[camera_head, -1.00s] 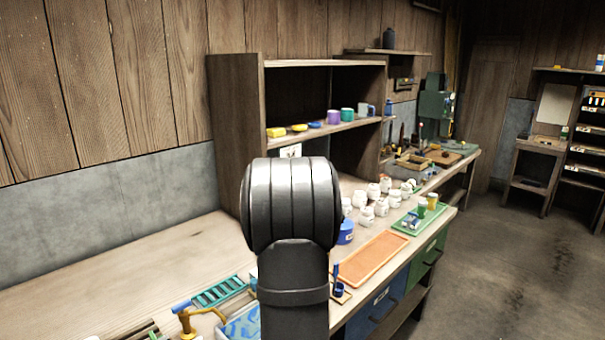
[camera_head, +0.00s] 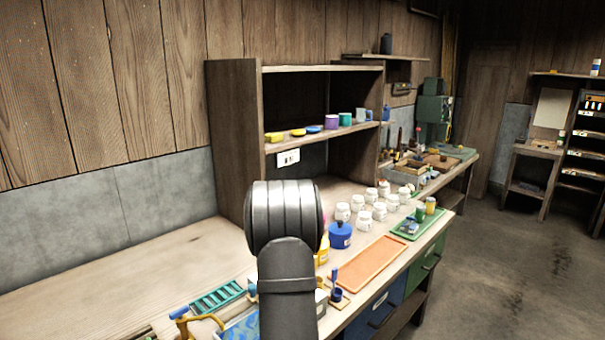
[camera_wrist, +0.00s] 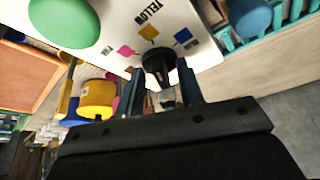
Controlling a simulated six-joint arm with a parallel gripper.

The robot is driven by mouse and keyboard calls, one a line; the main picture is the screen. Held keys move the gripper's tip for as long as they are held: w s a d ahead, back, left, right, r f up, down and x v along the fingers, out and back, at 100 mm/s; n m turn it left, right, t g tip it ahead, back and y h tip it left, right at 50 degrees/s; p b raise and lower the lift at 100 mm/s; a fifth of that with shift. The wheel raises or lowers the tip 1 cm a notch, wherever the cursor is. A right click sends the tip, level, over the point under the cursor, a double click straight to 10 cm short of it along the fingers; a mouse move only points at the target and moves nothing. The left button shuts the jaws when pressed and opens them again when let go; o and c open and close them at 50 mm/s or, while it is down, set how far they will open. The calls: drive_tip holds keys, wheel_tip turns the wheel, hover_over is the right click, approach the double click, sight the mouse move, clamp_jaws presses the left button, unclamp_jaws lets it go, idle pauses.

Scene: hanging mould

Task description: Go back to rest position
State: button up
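My gripper (camera_wrist: 162,88) shows in the wrist view with its two dark fingers apart. A black rounded object (camera_wrist: 157,62) with a narrow stem shows in the gap beyond the fingers. I see no finger pressed against it. In the head view my arm's grey, ribbed joint stands over the workbench (camera_head: 150,262) and hides my gripper. A white card (camera_wrist: 117,38) with coloured squares and the word yellow lies beyond the fingers.
White jars (camera_head: 364,221), a blue pot (camera_head: 340,236), an orange tray (camera_head: 372,262) and a green tray (camera_head: 409,231) stand right of my arm. A teal rack (camera_head: 217,297) is at the left. A wooden shelf unit (camera_head: 231,140) stands behind. The bench's left part is clear.

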drive_tip(key=shift+r, duration=0.1)
drive_tip(key=v, duration=1.7)
drive_tip(key=x, duration=1.7)
drive_tip(key=shift+a+m+h, duration=0.15)
drive_tip(key=shift+m+h, duration=0.25)
drive_tip(key=shift+m, duration=0.5)
drive_tip(key=v, duration=1.8)
drive_tip(key=w+f+m, duration=0.2)
drive_tip(key=f, duration=0.2)
drive_tip(key=w+f+m+h, duration=0.1)
drive_tip(key=w+f, duration=0.1)
drive_tip(key=f, duration=0.2)
drive_tip(key=w+a+f+m+h, duration=0.1)
drive_tip(key=f+m, duration=0.1)
drive_tip(key=f, duration=0.2)
drive_tip(key=shift+w+m, duration=0.3)
drive_tip(key=shift+w, duration=0.1)
